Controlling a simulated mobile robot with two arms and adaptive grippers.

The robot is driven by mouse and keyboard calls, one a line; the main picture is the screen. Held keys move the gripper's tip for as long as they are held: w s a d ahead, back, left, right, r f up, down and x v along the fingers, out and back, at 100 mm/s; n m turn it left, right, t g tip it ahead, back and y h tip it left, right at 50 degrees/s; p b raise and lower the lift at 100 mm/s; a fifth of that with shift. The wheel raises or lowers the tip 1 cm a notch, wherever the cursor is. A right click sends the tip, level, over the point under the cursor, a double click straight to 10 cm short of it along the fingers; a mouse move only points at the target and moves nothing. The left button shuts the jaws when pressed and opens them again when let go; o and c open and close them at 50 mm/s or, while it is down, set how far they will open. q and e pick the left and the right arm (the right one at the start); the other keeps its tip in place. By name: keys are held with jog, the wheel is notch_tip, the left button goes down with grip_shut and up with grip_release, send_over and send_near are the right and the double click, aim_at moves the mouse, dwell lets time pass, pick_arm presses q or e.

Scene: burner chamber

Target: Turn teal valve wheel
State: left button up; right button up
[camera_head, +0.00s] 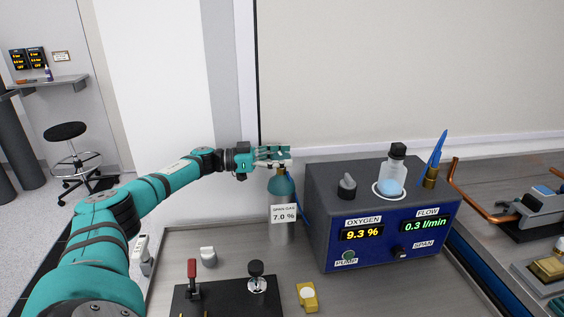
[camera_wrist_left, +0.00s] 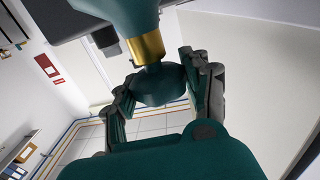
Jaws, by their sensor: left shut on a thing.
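The teal valve wheel (camera_wrist_left: 160,88) shows in the left wrist view, joined by a brass neck (camera_wrist_left: 147,47) to the teal shoulder of the gas cylinder. My left gripper (camera_wrist_left: 166,80) is shut on the wheel, with a finger on either side of it. In the head view the left gripper (camera_head: 279,154) is at the top of the span gas cylinder (camera_head: 281,184), and its fingers hide most of the wheel. The cylinder stands upright, with a label reading SPAN GAS 7.0 % (camera_head: 284,213). My right gripper is not in view.
The analyzer box (camera_head: 330,225) stands close to the right of the cylinder, showing oxygen 9.3 % and flow 0.3 l/min. A glass bottle (camera_head: 393,177) sits on top of it. A black plate (camera_head: 225,300) with a red lever (camera_head: 192,277) lies in front. The wall is close behind.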

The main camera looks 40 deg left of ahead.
pick_arm(q)
jog(key=shift+m+g+h+b, duration=1)
jog(key=shift+g+h+b, duration=0.1)
jog(key=shift+g+b, duration=0.15)
jog(key=shift+r, duration=0.1)
jog(key=o, duration=1.2)
jog(key=v, duration=0.7)
jog(key=shift+s+a, duration=0.1)
